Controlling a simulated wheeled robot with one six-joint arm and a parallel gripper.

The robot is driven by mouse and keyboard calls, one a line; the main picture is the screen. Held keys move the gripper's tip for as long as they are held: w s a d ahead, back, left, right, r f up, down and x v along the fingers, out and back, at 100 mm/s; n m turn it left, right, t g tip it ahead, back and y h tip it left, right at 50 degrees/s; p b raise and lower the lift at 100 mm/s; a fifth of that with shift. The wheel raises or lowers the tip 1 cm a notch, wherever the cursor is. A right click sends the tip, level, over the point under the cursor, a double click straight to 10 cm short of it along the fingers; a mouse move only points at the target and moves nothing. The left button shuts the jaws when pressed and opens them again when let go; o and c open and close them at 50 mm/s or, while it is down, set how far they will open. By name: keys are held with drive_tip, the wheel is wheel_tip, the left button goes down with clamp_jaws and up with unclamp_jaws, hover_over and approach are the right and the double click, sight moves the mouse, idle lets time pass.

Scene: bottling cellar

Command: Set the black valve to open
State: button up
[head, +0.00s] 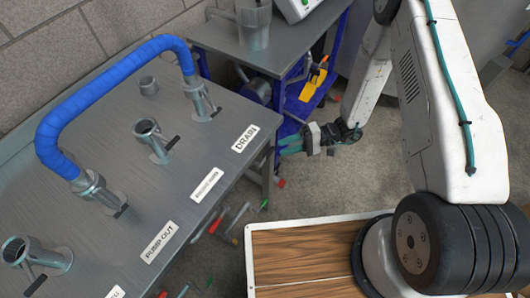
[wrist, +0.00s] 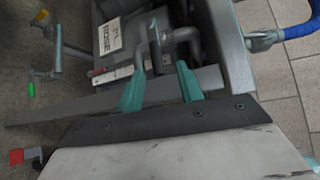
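My gripper (head: 290,145) is at the right of the bench in the head view, its teal fingers pointing left. In the wrist view my gripper (wrist: 160,85) has its two fingers apart, with nothing seen held between them. A grey bent pipe (wrist: 180,36) lies beyond the fingertips. Several dark levers sit by the grey ports on the bench, one beside the middle port (head: 172,143) and one near the back hose fitting (head: 216,112). I cannot tell which, if any, is the black valve.
A blue hose (head: 100,88) arches between two ports on the grey bench (head: 95,165). Labels include DRAIN (head: 245,138) and PUMP OUT (head: 160,241). Red, green and yellow handles show below the bench's front edge. A blue trolley (head: 313,95) stands behind; a wooden top (head: 300,260) lies in front.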

drive_tip(key=a, duration=0.2)
drive_tip(key=a+f, duration=0.1)
drive_tip(key=a, duration=0.2)
drive_tip(key=s+a, duration=0.1)
drive_tip(key=a, duration=0.1)
drive_tip(key=shift+a+f, duration=0.35)
clamp_jaws()
